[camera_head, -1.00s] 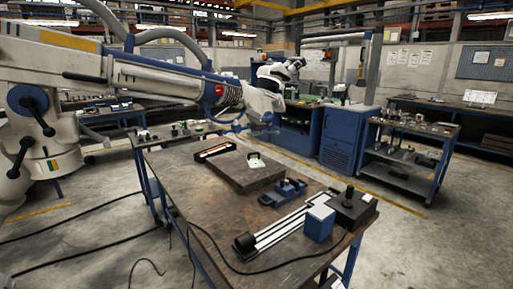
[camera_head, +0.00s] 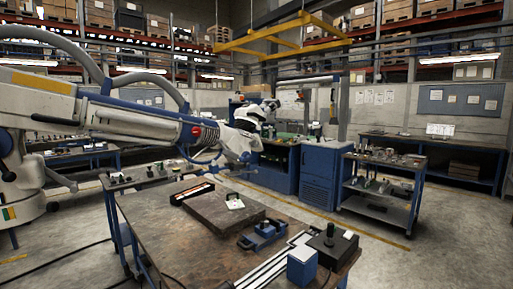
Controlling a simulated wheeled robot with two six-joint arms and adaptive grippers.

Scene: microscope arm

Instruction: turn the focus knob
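A large white and blue microscope arm (camera_head: 120,115) reaches in from the left over the workshop. Its microscope head (camera_head: 246,125) hangs at its right end, above and behind the far edge of the workbench. A small round red part (camera_head: 196,131) sits at the end of the arm's ribbed section. I cannot tell which part is the focus knob; the details on the head are too small. Neither of my grippers shows in this view.
A workbench (camera_head: 150,218) stands in front, with a dark plate (camera_head: 222,211), a blue vise (camera_head: 263,236), a blue box (camera_head: 302,265) and a black-knobbed block (camera_head: 330,246). A blue cabinet (camera_head: 318,176) and a cart (camera_head: 385,190) stand behind. Open floor lies right of the bench.

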